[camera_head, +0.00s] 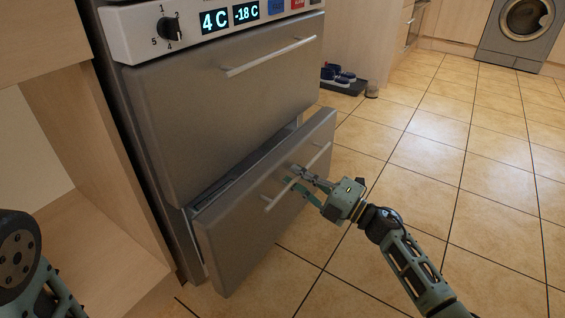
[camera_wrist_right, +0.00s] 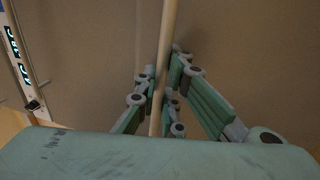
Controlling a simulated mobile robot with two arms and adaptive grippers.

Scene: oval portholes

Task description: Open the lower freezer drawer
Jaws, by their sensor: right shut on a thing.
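The lower freezer drawer (camera_head: 240,232) has a grey metal front and stands partly open, with a dark gap showing behind its top edge. Its bar handle (camera_head: 318,158) runs across the front. My right gripper (camera_head: 297,178) is shut on this handle near its middle. In the right wrist view the handle (camera_wrist_right: 170,40) passes between the fingers of my right gripper (camera_wrist_right: 163,85), with the drawer front behind it. The upper drawer (camera_head: 225,105) is shut, with its own bar handle (camera_head: 268,57). Part of my left arm shows at the lower left; its gripper is out of view.
A control panel (camera_head: 200,25) with a knob and lit displays sits above the drawers. An open wooden cabinet (camera_head: 95,215) stands at the left. Shoes (camera_head: 338,75) lie on a dark mat farther back. The tiled floor (camera_head: 440,150) at the right is clear.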

